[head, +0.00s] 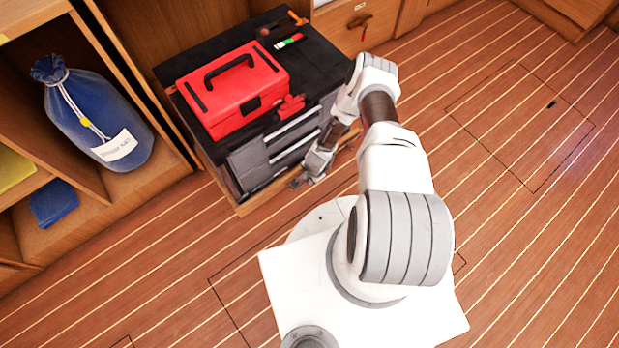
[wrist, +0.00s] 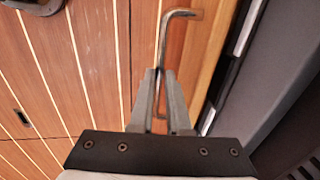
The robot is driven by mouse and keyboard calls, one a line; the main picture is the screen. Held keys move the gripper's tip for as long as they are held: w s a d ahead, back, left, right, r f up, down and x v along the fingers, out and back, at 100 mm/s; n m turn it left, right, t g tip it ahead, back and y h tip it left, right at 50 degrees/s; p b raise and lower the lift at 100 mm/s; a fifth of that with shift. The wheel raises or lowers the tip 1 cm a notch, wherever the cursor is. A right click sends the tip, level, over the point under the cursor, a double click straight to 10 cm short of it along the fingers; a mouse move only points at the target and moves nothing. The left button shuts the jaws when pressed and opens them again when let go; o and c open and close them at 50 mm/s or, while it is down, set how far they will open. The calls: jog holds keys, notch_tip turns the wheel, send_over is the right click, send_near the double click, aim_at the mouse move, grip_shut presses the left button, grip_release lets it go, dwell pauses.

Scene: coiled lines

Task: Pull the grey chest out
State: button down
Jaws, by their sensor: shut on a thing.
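The grey chest (head: 248,163) stands in a wooden recess, its drawer fronts facing the open floor and its black top carrying tools. It also shows as a dark grey face at the right of the wrist view (wrist: 285,70). My gripper (head: 302,180) is low at the chest's front, near the wooden base edge. In the wrist view my gripper (wrist: 159,78) is shut on a bent metal handle (wrist: 167,30), which runs between the fingers in front of a wooden board. My arm hides part of the chest's front.
A red toolbox (head: 235,95) and a green-and-red tool (head: 288,41) lie on the chest's top. A shelf at left holds a blue bag (head: 98,118) and a folded blue cloth (head: 54,204). The plank floor (head: 500,230) to the right is clear.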

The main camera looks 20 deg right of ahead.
jog(key=c, duration=0.9)
grip_release()
jog(key=s+r+p, duration=0.1)
jog(key=r+p, duration=0.1)
jog(key=r, duration=0.3)
jog(key=s+r+p, duration=0.1)
jog(key=r+p, duration=0.1)
jog(key=r, duration=0.4)
jog(key=s+d+r+p, duration=0.1)
jog(key=r+p, duration=0.1)
jog(key=r, duration=0.4)
jog(key=shift+p, duration=0.3)
jog(key=shift+s, duration=0.15)
